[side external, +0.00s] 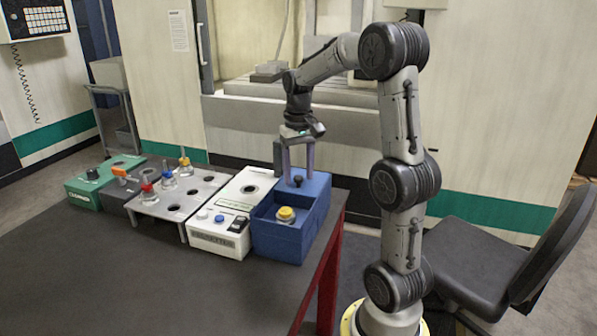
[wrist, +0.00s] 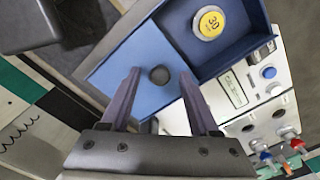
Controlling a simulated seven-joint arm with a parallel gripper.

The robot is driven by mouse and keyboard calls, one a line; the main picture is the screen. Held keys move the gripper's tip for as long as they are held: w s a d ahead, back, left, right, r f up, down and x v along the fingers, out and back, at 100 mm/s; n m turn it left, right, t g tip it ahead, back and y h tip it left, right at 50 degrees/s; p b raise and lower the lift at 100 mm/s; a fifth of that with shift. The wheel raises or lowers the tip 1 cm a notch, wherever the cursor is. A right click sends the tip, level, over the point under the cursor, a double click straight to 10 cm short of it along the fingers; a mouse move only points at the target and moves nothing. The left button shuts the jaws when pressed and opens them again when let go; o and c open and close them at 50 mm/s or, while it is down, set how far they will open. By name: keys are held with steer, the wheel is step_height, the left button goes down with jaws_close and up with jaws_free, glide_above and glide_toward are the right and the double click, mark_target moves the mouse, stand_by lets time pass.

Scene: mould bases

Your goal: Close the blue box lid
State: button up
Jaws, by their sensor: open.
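The blue box (side external: 277,240) stands at the right end of the dark table. Its flat blue lid (wrist: 128,80) with a black knob (wrist: 159,75) covers the far part, while the near part is open. A yellow-topped round piece (side external: 286,214) sits inside the open part; it also shows in the wrist view (wrist: 209,23), marked "30". My gripper (side external: 298,176) is open over the lid, pointing down. In the wrist view its fingers (wrist: 160,76) lie on either side of the knob, with gaps visible. I cannot tell whether the fingertips touch the lid.
A white box with buttons (side external: 220,238) stands close to the left of the blue box. Further left are a grey rack (side external: 180,207) with colored-top pieces and a green box (side external: 88,190). The table front (side external: 130,285) is clear. A black chair (side external: 540,255) stands at right.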

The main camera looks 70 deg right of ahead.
jaws_close()
stand_by(0.3)
stand_by(1.1)
